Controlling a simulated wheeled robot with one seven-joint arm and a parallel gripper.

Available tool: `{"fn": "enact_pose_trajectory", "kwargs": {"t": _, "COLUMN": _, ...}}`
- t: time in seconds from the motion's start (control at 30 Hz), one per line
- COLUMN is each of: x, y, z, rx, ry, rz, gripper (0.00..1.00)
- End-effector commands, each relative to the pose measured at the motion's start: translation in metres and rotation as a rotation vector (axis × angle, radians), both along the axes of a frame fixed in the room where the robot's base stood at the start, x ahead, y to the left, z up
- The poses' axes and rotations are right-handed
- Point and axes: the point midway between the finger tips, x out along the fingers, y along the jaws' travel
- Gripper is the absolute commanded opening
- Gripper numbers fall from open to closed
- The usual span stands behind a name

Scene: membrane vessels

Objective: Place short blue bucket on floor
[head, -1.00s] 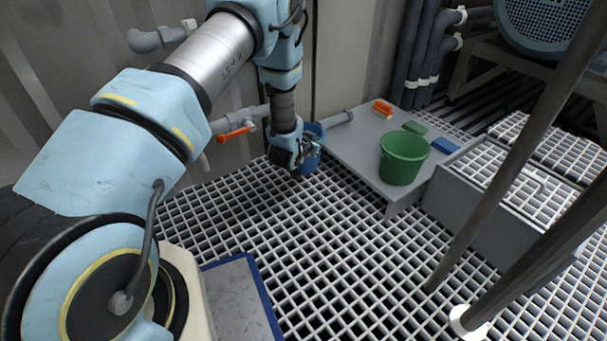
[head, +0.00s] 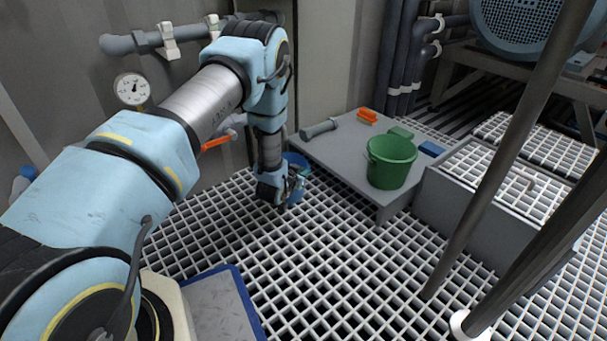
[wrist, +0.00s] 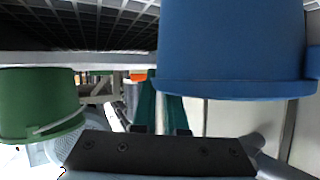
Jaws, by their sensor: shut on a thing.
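The short blue bucket (head: 297,160) is in my gripper (head: 290,188), low over the floor grating (head: 300,250) and left of the grey platform. In the head view my gripper hides much of it. In the wrist view the blue bucket (wrist: 235,45) fills the upper right, with its rim edge towards the bottom of the picture. The grating shows at the top of that view, so the view looks upside down. My gripper is shut on the bucket. I cannot tell whether the bucket's base touches the grating.
A grey platform (head: 345,165) bears a green bucket (head: 391,163), an orange item (head: 367,115) and a blue block (head: 432,149). A wall with pipes (head: 150,42) stands behind my arm. Slanted poles (head: 500,150) stand at right. The grating in front of my gripper is clear.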

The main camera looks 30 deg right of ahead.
Motion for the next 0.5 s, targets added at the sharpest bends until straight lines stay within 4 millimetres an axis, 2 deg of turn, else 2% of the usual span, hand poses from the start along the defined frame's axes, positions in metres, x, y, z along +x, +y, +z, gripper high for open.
{"fn": "enact_pose_trajectory", "kwargs": {"t": 0.1, "x": 0.0002, "y": 0.0, "z": -0.0027, "rx": -0.001, "ry": -0.001, "rz": 0.0, "gripper": 0.0}}
{"fn": "enact_pose_trajectory", "kwargs": {"t": 0.13, "x": -0.0001, "y": 0.0002, "z": -0.0029, "rx": 0.001, "ry": 0.001, "rz": 0.0, "gripper": 0.12}}
{"fn": "enact_pose_trajectory", "kwargs": {"t": 0.37, "x": 0.0, "y": 0.0002, "z": -0.0023, "rx": 0.001, "ry": 0.001, "rz": 0.0, "gripper": 0.38}}
{"fn": "enact_pose_trajectory", "kwargs": {"t": 0.5, "x": 0.0, "y": 0.0002, "z": -0.0022, "rx": 0.001, "ry": 0.001, "rz": 0.0, "gripper": 0.4}}
